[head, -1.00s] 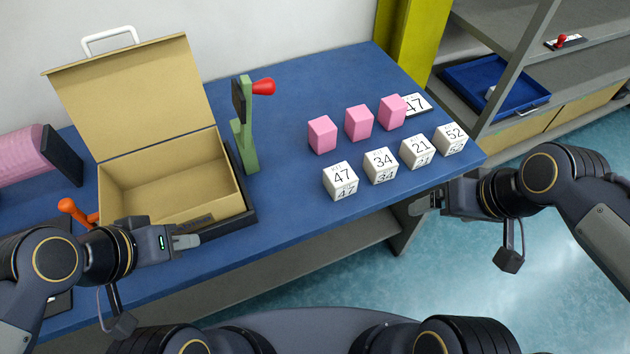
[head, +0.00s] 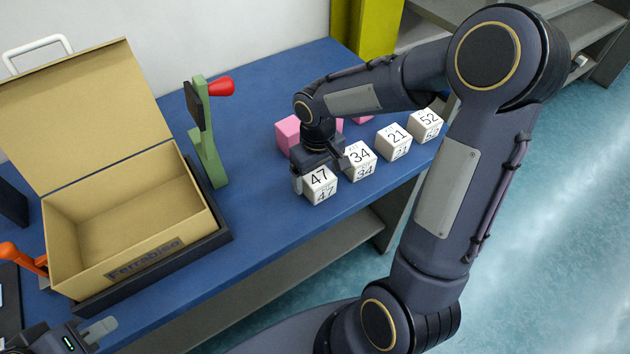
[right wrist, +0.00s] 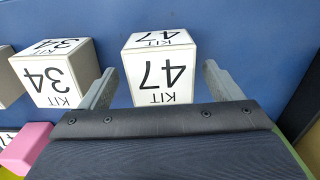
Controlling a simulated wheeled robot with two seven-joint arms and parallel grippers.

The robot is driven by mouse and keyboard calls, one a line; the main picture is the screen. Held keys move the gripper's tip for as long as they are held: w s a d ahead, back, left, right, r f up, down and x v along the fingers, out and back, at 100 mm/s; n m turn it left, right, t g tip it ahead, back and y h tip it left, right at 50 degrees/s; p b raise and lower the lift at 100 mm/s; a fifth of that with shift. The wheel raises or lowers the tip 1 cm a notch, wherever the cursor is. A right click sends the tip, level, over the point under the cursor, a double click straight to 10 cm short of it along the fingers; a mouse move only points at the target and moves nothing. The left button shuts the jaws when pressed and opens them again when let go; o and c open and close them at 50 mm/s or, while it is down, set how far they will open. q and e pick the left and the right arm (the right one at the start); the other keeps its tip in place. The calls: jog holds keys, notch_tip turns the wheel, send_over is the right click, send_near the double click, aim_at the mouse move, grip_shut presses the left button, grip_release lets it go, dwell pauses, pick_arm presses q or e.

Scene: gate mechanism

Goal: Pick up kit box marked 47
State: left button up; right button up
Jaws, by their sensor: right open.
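The white kit box marked 47 (head: 319,185) stands on the blue table at the near end of the row of white boxes. It also shows in the right wrist view (right wrist: 160,70), between the two fingers and a little ahead of them. My right gripper (head: 318,172) is open at this box, its fingers on either side; whether they touch it I cannot tell. The right gripper's fingers also show in the right wrist view (right wrist: 160,90). My left gripper (head: 98,330) is at the lower left, near the table's front edge; its opening is unclear.
Boxes marked 34 (head: 358,161), 21 (head: 393,142) and 52 (head: 426,124) stand to the right. Pink blocks (head: 288,133) are behind, partly hidden by my right arm. An open cardboard box (head: 130,265) and a green stand with a red knob (head: 208,150) are left.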

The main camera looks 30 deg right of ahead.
jog(key=shift+f, duration=1.45)
jog(key=c, duration=1.3)
